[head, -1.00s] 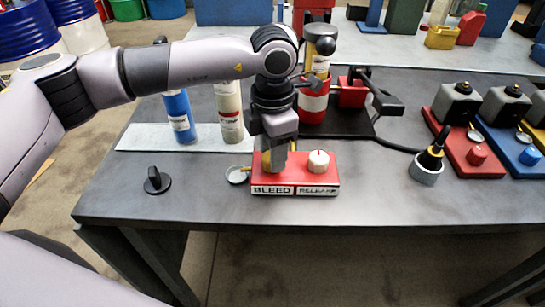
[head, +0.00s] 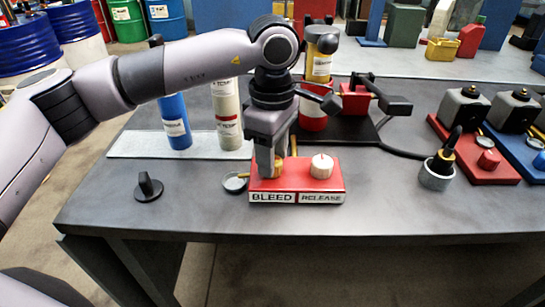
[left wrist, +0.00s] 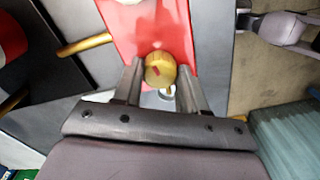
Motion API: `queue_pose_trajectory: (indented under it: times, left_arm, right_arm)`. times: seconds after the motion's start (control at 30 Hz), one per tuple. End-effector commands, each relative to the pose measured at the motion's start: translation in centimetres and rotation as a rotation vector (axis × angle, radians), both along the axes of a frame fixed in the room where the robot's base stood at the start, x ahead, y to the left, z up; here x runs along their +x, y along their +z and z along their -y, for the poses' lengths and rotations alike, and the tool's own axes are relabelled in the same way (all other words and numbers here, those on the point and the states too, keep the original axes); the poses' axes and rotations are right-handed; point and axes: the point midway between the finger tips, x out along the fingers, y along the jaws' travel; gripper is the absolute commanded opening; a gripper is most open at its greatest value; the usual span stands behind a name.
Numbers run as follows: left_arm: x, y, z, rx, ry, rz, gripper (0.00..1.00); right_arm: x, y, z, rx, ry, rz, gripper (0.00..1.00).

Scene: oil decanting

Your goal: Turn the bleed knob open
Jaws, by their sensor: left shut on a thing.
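A red block (head: 330,184) with the labels BLEED and RELEASE lies near the front of the table. The brass bleed knob (head: 279,167) stands on it above the BLEED label, partly hidden by my left gripper (head: 270,168). My left gripper is shut on the knob, pointing down. A pale release knob (head: 321,166) stands beside it, clear of the fingers. My right gripper is in no view.
A small round dial (head: 235,183) sits just left of the block. A black knob-shaped piece (head: 148,187) lies farther left. Blue (head: 175,122) and cream (head: 227,114) cylinders stand behind on a pale mat. A grey-collared nozzle (head: 436,174) stands right. The table front is clear.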

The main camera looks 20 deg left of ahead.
Motion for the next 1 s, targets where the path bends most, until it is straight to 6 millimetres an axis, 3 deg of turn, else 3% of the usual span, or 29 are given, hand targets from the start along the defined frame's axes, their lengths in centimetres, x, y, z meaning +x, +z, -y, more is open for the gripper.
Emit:
queue_pose_trajectory:
  times: [0.3, 0.87, 0.9, 0.97, 1.0]
  left_arm:
    - [0.06, 0.17, 0.05, -0.004, -0.130, 0.004, 0.11]
    - [0.05, 0.25, 0.06, -0.003, -0.161, 0.005, 0.11]
    - [0.05, 0.25, 0.06, -0.003, -0.161, 0.005, 0.48]
    - [0.05, 0.24, 0.06, -0.003, -0.160, 0.005, 0.67]
    - [0.04, 0.21, 0.06, -0.003, -0.160, 0.004, 0.67]
  right_arm:
    - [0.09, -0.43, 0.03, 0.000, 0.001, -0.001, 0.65]
    - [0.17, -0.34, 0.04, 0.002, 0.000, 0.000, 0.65]
    - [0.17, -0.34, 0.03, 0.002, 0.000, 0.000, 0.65]
    - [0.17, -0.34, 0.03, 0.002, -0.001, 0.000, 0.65]
    - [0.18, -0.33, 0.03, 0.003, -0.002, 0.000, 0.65]
